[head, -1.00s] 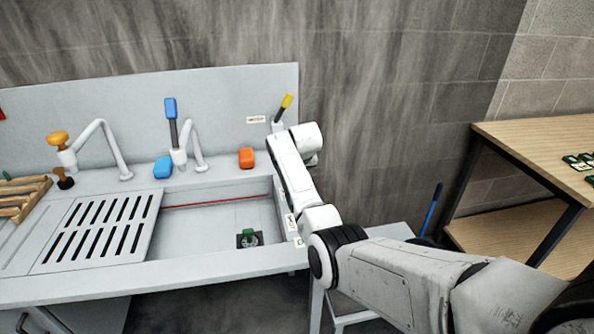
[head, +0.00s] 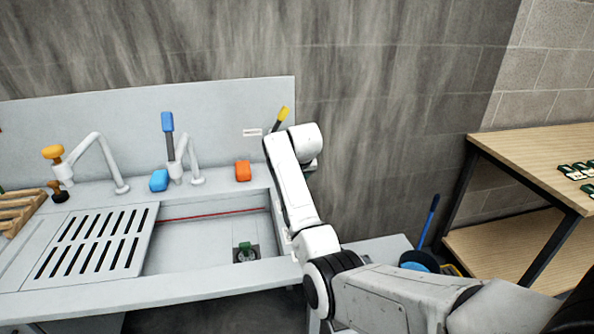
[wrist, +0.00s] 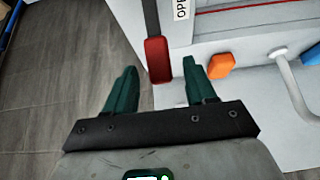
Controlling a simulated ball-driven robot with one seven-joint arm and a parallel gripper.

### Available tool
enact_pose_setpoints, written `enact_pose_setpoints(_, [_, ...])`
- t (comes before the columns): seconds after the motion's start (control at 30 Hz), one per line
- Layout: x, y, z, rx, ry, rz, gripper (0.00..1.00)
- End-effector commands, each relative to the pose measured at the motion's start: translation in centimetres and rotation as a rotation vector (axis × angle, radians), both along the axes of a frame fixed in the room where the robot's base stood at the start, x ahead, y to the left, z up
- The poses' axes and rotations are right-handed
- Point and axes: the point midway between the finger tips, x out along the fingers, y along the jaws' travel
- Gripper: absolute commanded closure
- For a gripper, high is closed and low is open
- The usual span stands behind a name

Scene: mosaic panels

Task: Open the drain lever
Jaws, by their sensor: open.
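A lever with a red grip (wrist: 158,60) and a dark shaft shows in the wrist view, by the end of the sink, beside a white label (wrist: 182,8) reading "OPE", cut off by the frame. My gripper (wrist: 159,66) has its two green fingers apart, with nothing held. A green-topped drain fitting (head: 245,250) sits in the sink basin (head: 195,240).
A yellow-tipped lever (head: 281,115) stands at the sink's back right corner. An orange block (head: 243,171), a blue sponge (head: 159,181) and taps (head: 190,165) line the back ledge. A wooden table (head: 545,160) stands right; a blue-handled tool (head: 430,220) is beside it.

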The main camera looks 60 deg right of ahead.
Motion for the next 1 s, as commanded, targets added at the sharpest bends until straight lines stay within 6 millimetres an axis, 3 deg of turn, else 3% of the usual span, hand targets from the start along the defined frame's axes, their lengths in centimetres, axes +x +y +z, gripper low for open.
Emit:
enact_pose_setpoints(0.2, [-1.1, 1.4, 2.8, -0.001, -0.002, 0.001, 0.45])
enact_pose_setpoints(0.4, [-1.8, 2.1, 4.2, 0.0, 0.0, 0.0, 0.45])
enact_pose_setpoints(1.0, [-1.8, 2.2, 4.4, 0.002, 0.001, 0.0, 0.45])
